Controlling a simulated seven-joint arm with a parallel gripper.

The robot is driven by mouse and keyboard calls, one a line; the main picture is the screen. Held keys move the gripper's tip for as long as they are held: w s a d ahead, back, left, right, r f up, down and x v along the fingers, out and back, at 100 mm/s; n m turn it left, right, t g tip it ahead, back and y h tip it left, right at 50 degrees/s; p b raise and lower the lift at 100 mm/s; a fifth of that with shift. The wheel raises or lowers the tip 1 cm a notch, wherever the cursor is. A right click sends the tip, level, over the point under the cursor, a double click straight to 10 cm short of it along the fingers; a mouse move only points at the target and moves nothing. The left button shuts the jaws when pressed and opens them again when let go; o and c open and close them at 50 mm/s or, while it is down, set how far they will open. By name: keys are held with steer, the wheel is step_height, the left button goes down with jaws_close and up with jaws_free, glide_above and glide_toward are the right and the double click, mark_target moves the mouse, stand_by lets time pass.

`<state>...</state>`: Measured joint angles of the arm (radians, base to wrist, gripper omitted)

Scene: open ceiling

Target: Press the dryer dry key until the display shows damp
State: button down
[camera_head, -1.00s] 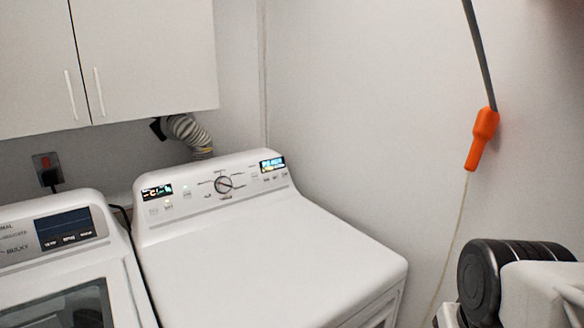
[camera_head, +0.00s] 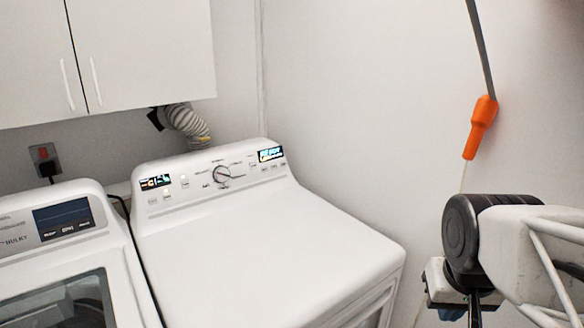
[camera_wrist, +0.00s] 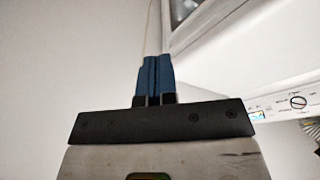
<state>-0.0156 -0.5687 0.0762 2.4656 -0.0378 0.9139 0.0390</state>
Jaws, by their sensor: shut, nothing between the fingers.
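The white dryer (camera_head: 270,230) stands in the middle of the head view, lid closed. Its raised panel has a round knob (camera_head: 222,173), a lit left display (camera_head: 156,182), a lit right display (camera_head: 271,154) and several small keys. The display text and key labels are too small to read, so I cannot tell which is the dry key. My gripper's blue fingers (camera_wrist: 155,65) are shut and empty in the wrist view. They are apart from the dryer panel, whose knob (camera_wrist: 298,102) shows at right. In the head view my arm is at lower right, beside the dryer.
A white washer (camera_head: 60,260) with a dark display stands left of the dryer. White cupboards (camera_head: 140,50) hang above. A vent hose (camera_head: 187,122) runs behind the dryer. An orange handle (camera_head: 480,127) hangs at the right wall. The dryer's top is clear.

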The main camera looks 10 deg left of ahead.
mark_target(274, 167)
steer(key=w+a+r+n+t, duration=0.15)
steer(key=w+a, duration=0.25)
steer(key=w, duration=0.8)
steer(key=w+a+r, duration=0.2)
steer(key=w+a, duration=0.1)
steer(key=w, duration=0.9)
steer(key=w+a+r+t, duration=0.15)
steer(key=w+a, duration=0.25)
steer(key=w, duration=0.7)
steer(key=w+a+f, duration=0.4)
steer(key=w+a, duration=0.4)
steer(key=w, duration=0.2)
steer(key=w+a+f+n+t, duration=0.1)
steer(key=w+a+f, duration=0.3)
steer(key=w+a, duration=0.4)
steer(key=w+a+f+n, duration=0.1)
steer(key=w+a+f, duration=0.3)
steer(key=w+a, duration=0.3)
steer(key=shift+w+a+t+y, duration=0.3)
steer(key=shift+w+a, duration=0.1)
steer(key=shift+w, duration=2.3)
steer(key=shift+f+n, duration=0.15)
steer(key=shift+n, duration=0.1)
steer(key=w+a+f, duration=0.3)
steer(key=w+a, duration=0.2)
steer(key=shift+w+a, duration=0.4)
steer(key=shift+w+a+f, duration=0.1)
steer(key=shift+w+a, duration=0.2)
